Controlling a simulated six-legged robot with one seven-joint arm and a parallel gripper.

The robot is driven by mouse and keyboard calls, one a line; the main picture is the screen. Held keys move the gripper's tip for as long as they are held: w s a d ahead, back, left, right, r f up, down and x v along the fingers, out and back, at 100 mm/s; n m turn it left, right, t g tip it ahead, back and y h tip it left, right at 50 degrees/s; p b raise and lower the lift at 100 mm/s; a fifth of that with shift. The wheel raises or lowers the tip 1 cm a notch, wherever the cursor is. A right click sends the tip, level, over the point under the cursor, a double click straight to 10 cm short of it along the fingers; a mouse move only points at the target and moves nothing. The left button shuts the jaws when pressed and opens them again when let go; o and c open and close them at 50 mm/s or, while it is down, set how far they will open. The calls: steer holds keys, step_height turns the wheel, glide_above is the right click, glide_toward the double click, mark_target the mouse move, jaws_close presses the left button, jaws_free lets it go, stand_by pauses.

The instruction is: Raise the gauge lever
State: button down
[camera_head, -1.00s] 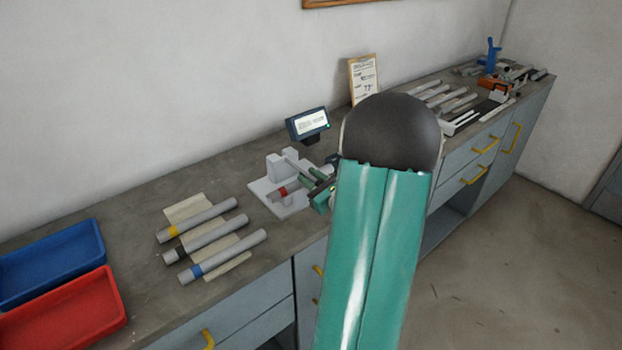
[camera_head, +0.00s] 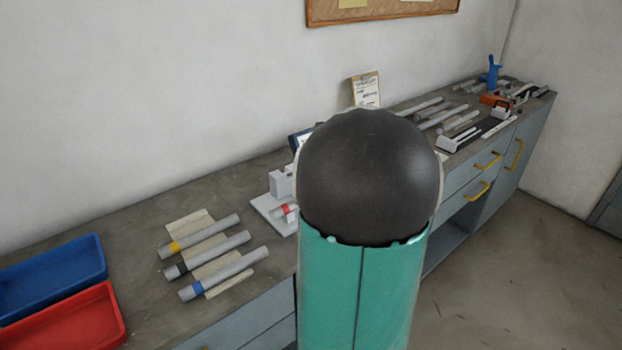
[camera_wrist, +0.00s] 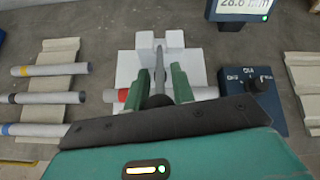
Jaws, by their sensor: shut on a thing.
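The gauge (camera_wrist: 127,66) is a white block-and-base fixture in the upper middle of the wrist view; part of it shows in the head view (camera_head: 266,205). Its grey lever (camera_wrist: 159,62) stands between the two green fingers of my gripper (camera_wrist: 160,78), which is shut on it. A grey tube with a red band (camera_wrist: 203,93) lies across the gauge, passing below the lever; its red band also shows in the head view (camera_head: 290,209). My arm hides the gripper and lever in the head view.
A display (camera_wrist: 238,8) reads about 28.6 mm, above a dark blue control box with a knob (camera_wrist: 261,85). Several banded tubes lie on a rack (camera_head: 212,255) to the left. A blue tray (camera_head: 50,277) and a red tray (camera_head: 75,325) stand at far left.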

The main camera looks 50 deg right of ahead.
steer(key=w+r+g, duration=0.1)
steer(key=r+g, duration=0.1)
steer(key=w+g, duration=0.1)
steer(key=shift+w+d+r+y, duration=0.25)
steer(key=shift+w+r+y, duration=0.05)
steer(key=shift+w+r, duration=0.1)
steer(key=w+g, duration=0.1)
steer(key=w+r+g, duration=0.1)
steer(key=w+g, duration=0.1)
steer(key=shift+d+r+g+y, duration=0.25)
steer(key=shift+d+g+y, duration=0.15)
steer(key=shift+w+d+r, duration=0.1)
steer(key=shift+w+r, duration=0.15)
steer(key=shift+w, duration=0.3)
steer(key=c, duration=1.2)
jaws_free()
steer(key=shift+w, duration=0.1)
steer(key=v, duration=1.4)
steer(key=shift+s+f, duration=0.15)
steer(key=shift+s, duration=0.05)
